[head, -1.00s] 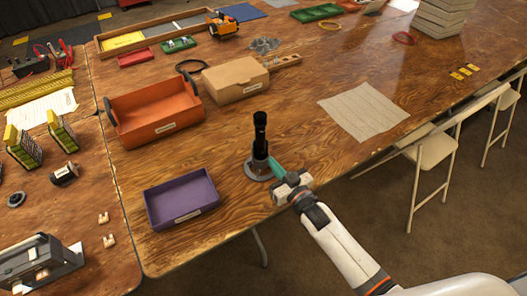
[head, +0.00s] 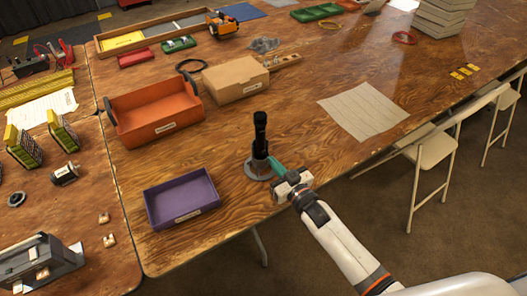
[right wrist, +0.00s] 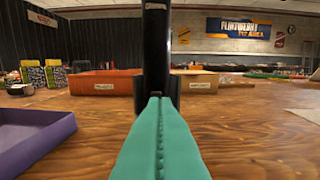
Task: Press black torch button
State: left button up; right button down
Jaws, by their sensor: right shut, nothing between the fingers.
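The black torch (head: 260,135) stands upright in a round grey base (head: 258,168) near the table's front edge. In the right wrist view the torch (right wrist: 156,45) rises straight ahead, dark and centred. My right gripper (head: 272,161) has its teal fingers closed together and empty. Its tips (right wrist: 160,104) are at the lower part of the torch, very close to it; I cannot tell whether they touch. The button is not visible in either view. My left gripper is not in view.
A purple tray (head: 150,211) lies left of the torch. An orange bin (head: 160,131) and a cardboard box (head: 236,93) stand behind it. A ribbed light mat (head: 363,111) lies to the right. The wood between torch and mat is clear.

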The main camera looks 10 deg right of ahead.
jog(key=shift+b+x, duration=0.5)
jog(key=shift+x, duration=0.95)
jog(key=shift+p+v, duration=0.75)
jog(key=shift+v, duration=0.5)
jog(key=shift+p+v, duration=1.2)
jog(key=shift+v, duration=1.6)
